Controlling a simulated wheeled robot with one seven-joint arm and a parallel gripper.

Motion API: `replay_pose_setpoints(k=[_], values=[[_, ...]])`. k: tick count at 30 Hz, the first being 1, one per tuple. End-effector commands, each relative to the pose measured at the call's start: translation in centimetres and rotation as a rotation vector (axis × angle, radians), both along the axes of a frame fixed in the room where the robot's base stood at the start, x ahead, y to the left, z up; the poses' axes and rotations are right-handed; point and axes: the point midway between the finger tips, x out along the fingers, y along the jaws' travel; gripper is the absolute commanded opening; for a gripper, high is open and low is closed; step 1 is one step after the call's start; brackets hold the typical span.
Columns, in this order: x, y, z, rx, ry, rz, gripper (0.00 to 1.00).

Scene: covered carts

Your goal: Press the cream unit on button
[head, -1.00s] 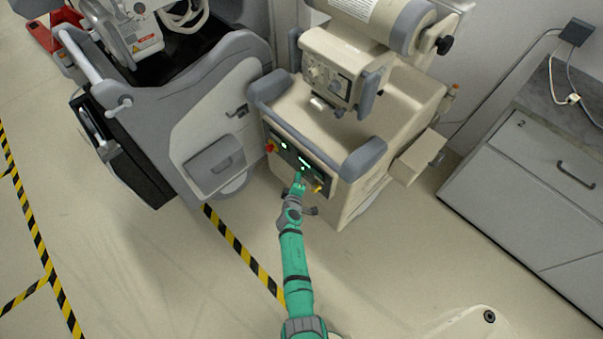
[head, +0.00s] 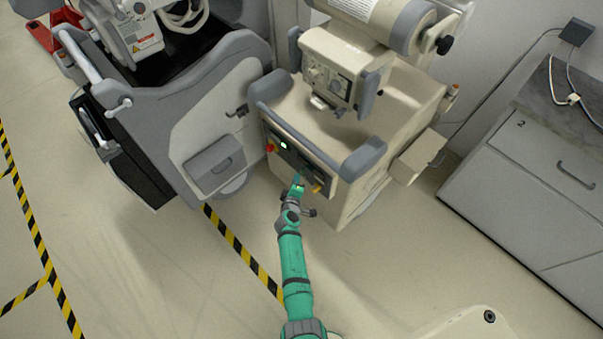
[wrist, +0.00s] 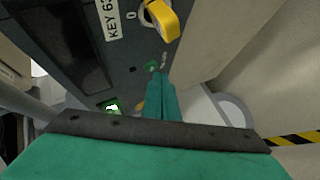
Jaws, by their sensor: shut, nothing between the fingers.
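The cream unit (head: 345,215) stands upright with a dark control panel (head: 292,158) on its front. The panel carries a lit green-white square (head: 284,145) and a yellow knob (head: 317,189). In the wrist view, the yellow knob (wrist: 164,20) is at the top, with a small round green button (wrist: 151,66) below it and the lit square (wrist: 110,107) lower left. My gripper (head: 298,177) is shut and empty at the panel. In the wrist view, its fingertips (wrist: 158,76) are just below the green button; I cannot tell whether they touch it. No on label is readable.
A red knob (head: 270,148) is at the panel's left end. Grey bumpers (head: 363,159) jut out above the panel. A grey cart (head: 215,110) stands close on the left and a grey cabinet (head: 530,190) on the right. The floor in front is mostly clear.

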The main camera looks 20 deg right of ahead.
Motion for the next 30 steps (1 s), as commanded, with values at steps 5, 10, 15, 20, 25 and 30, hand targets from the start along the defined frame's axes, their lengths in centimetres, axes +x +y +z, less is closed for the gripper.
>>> replay_pose_setpoints(k=[5,10,15,20,25,30], values=[[-0.1,0.5,0.1,-0.001,-0.001,0.002,0.00],[-0.1,0.5,0.1,-0.001,-0.001,0.002,0.00],[-0.2,0.9,0.1,0.000,-0.001,0.003,0.00],[-0.8,2.2,0.0,-0.001,0.001,0.003,0.00],[-1.2,3.6,0.0,0.000,0.000,0.004,0.00],[-1.6,4.8,0.0,-0.001,-0.001,0.003,0.00]])
